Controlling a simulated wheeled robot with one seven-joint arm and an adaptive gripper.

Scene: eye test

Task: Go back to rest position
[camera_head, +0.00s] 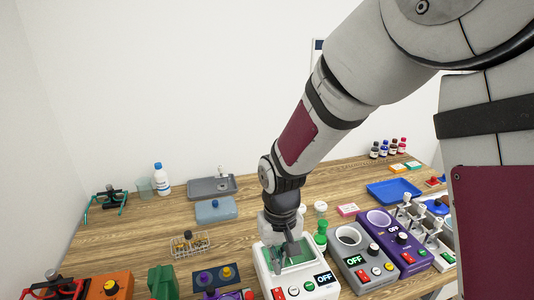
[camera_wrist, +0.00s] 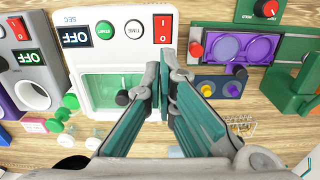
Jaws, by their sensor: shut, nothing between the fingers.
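My gripper (camera_head: 287,248) is over the white device with the green recess (camera_head: 302,272), pointing down at the end of my arm. In the wrist view my gripper (camera_wrist: 166,75) has its two green-padded fingers together at the tips, with nothing between them. The white device also shows in the wrist view (camera_wrist: 119,52), to the left of the fingers. Whether the fingertips touch the device cannot be told.
A grey device (camera_head: 350,258) and a purple device (camera_head: 398,243) stand close to the right. A blue box (camera_head: 215,212), a grey tray (camera_head: 205,190) and a wire rack (camera_head: 190,246) are to the left. A blue tray (camera_head: 394,192) lies back right. Bare table (camera_head: 130,235) shows at left.

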